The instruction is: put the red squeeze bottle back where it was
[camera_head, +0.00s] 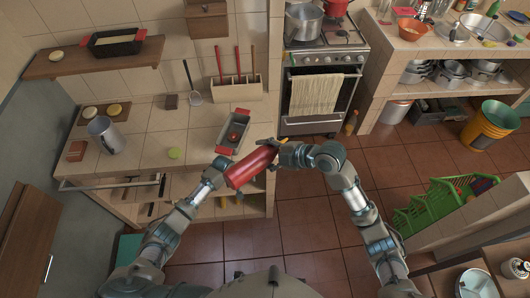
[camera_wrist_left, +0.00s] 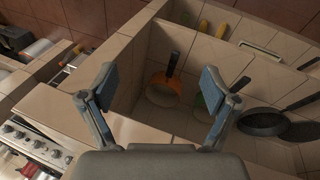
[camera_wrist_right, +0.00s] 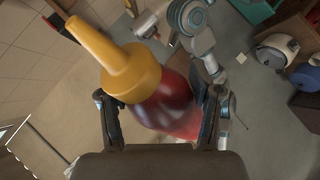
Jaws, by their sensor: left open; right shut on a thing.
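The red squeeze bottle (camera_head: 250,168) has a yellow cap and nozzle. In the head view it is tilted, in front of the counter's right front corner. My right gripper (camera_head: 284,153) is shut on it near the cap end. In the right wrist view the bottle (camera_wrist_right: 170,105) lies between the two fingers (camera_wrist_right: 160,110), its yellow nozzle pointing up and left. My left gripper (camera_head: 222,165) is beside the bottle's lower end in the head view; whether they touch is unclear. In the left wrist view the left fingers (camera_wrist_left: 157,90) are apart with nothing between them.
The tiled counter (camera_head: 150,170) holds a grey tray with red handles (camera_head: 235,130), a utensil holder (camera_head: 237,88), a grey mug (camera_head: 105,134) and a green round item (camera_head: 175,153). A stove (camera_head: 322,90) stands right of it. Open floor (camera_head: 310,235) lies between my arms.

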